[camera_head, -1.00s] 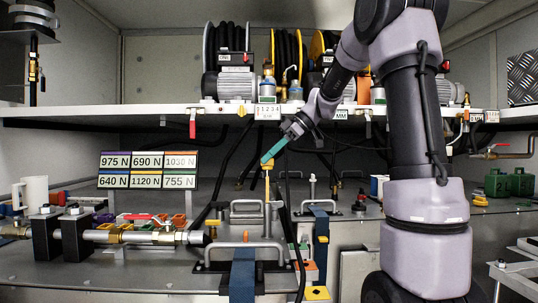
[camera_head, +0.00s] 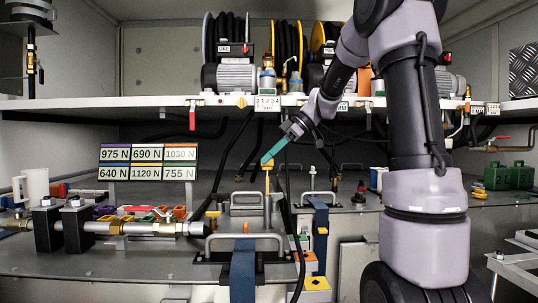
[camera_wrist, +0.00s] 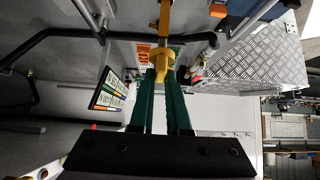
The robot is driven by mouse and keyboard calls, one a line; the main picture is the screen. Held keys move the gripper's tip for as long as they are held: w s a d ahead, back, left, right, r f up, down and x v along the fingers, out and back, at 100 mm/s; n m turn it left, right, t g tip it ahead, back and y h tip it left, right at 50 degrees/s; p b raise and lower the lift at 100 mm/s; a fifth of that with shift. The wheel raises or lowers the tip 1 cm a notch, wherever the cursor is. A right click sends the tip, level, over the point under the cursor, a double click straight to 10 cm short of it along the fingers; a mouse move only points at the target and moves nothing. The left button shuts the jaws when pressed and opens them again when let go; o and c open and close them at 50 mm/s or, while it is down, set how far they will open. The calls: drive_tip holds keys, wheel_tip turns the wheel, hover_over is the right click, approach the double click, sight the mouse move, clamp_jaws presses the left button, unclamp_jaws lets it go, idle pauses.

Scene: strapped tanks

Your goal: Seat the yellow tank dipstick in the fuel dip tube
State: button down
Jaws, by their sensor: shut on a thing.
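The yellow dipstick (camera_head: 267,186) stands about upright over the tank tops in the head view. My gripper (camera_head: 265,161) has teal fingers shut on its yellow head, reaching down from the upper right. In the wrist view the fingers (camera_wrist: 163,80) close on the yellow ring-like head (camera_wrist: 163,66), with the yellow stick running away from it. The stick's lower end lies among the grey handles, close to the tank top. I cannot pick out the fuel dip tube's mouth or tell whether the tip is inside it.
A grey handle (camera_head: 245,198) and a blue strap (camera_head: 243,275) are near the stick. Dark hoses hang beside it. A force sign (camera_head: 147,162) and a metal pipe (camera_head: 135,229) are at left. The shelf (camera_head: 120,104) with reels is above.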

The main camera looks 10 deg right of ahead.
wheel_tip(320, 180, down, 8)
drive_tip(key=shift+r, duration=0.2)
idle(2.4)
drive_tip(key=c, duration=0.8)
unclamp_jaws()
drive_tip(key=v, duration=1.1)
drive_tip(key=shift+f, duration=0.1)
drive_tip(key=s+a+f+m+t+h, duration=0.1)
drive_tip(key=s+m+t+h, duration=0.1)
drive_tip(key=s+m, duration=0.8)
drive_tip(key=s+a+f+m+t+h, duration=0.1)
drive_tip(key=s+m+t+h, duration=0.2)
drive_tip(key=s+m, duration=0.6)
drive_tip(key=shift+s+a+f+m+h, duration=0.2)
drive_tip(key=shift+s+f+m+h, duration=0.15)
drive_tip(key=shift+s+h, duration=0.8)
